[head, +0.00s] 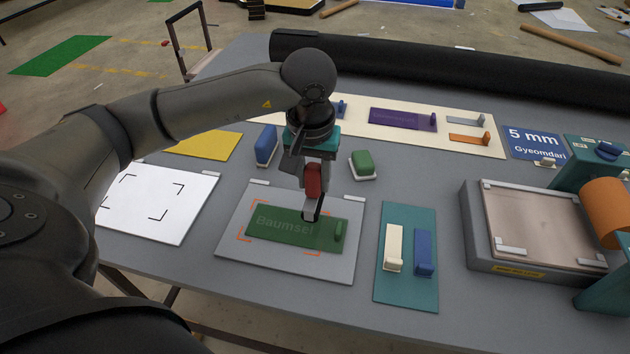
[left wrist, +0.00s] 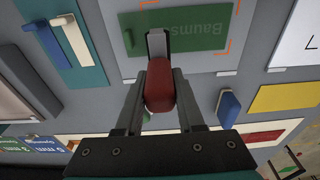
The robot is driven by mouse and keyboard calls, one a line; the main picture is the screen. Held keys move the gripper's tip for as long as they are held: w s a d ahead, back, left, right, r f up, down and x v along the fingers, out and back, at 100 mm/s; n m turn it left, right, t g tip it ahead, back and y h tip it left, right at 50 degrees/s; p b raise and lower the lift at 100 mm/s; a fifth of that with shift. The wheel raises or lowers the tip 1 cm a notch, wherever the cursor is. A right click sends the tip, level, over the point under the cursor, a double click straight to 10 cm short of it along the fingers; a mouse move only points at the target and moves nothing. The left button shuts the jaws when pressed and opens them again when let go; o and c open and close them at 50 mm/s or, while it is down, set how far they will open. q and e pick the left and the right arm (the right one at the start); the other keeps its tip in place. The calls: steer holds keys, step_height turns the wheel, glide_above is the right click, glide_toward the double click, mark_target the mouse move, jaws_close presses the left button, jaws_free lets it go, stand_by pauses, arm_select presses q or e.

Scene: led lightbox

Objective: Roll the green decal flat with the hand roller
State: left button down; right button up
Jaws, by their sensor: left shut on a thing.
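The green decal (head: 278,235), lettered "Baumsel", lies on a grey board inside orange corner marks. It has a raised green tab (head: 338,231) at its right end. My left gripper (head: 313,178) is shut on the red handle of the hand roller (head: 313,186), above the decal's far edge. The roller's end is over the decal, right of the lettering; I cannot tell if it touches. In the left wrist view the red handle of the roller (left wrist: 160,88) sits between the fingers, with the green decal (left wrist: 195,38) beyond it.
A grey board (head: 335,268) bears the decal. A white marked board (head: 150,215) lies left, a teal tray (head: 408,285) with cream and blue tools right. A green block (head: 362,163) and blue block (head: 266,145) stand behind. A lightbox (head: 535,225) fills the right.

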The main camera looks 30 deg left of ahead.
arm_select(q)
steer(key=shift+r+p, duration=0.6)
steer(key=shift+r, duration=0.7)
